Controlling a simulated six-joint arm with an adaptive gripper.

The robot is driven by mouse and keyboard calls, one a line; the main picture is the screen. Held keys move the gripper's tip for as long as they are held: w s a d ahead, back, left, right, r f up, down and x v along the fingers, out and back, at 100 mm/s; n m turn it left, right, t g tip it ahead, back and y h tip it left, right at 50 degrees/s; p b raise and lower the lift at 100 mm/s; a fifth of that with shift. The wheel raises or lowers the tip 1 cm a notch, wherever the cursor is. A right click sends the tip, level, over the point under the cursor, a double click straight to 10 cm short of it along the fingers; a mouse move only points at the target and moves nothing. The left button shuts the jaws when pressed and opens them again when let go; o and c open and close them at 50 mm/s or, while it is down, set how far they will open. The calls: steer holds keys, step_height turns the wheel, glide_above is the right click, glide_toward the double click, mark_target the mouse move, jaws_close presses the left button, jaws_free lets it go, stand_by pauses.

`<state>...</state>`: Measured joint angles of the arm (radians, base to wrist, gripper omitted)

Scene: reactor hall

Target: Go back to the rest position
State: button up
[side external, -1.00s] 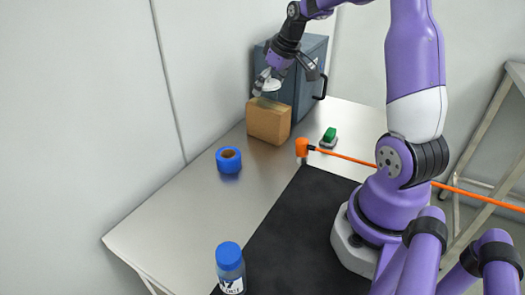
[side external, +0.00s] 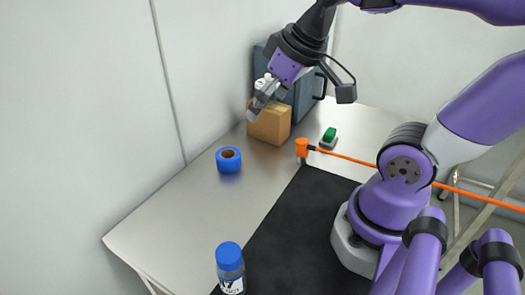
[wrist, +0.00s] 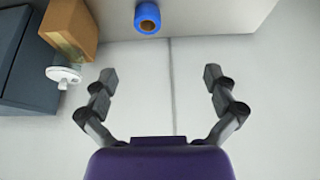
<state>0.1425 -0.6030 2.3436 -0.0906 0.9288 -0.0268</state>
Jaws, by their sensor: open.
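My gripper (side external: 260,103) is open and empty. In the side external view it hangs in the air in front of the cardboard box, pointing down and left. The wrist view shows its two fingers (wrist: 160,77) spread wide with nothing between them. In the side external view the gripper partly hides this item, and the box (side external: 270,126) stands on the table by the wall.
A blue tape roll (side external: 228,160) lies on the steel table (side external: 170,215). A grey cabinet (side external: 305,97) stands behind the box. A green button (side external: 329,135), an orange-headed rod (side external: 302,147) and a blue-capped bottle (side external: 229,268) are also there. The black mat (side external: 290,225) has free room.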

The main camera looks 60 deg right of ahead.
steer(key=s+a+f, duration=0.1)
steer(key=s+f, duration=0.1)
steer(key=shift+s+a, duration=0.3)
steer(key=shift+a, duration=0.05)
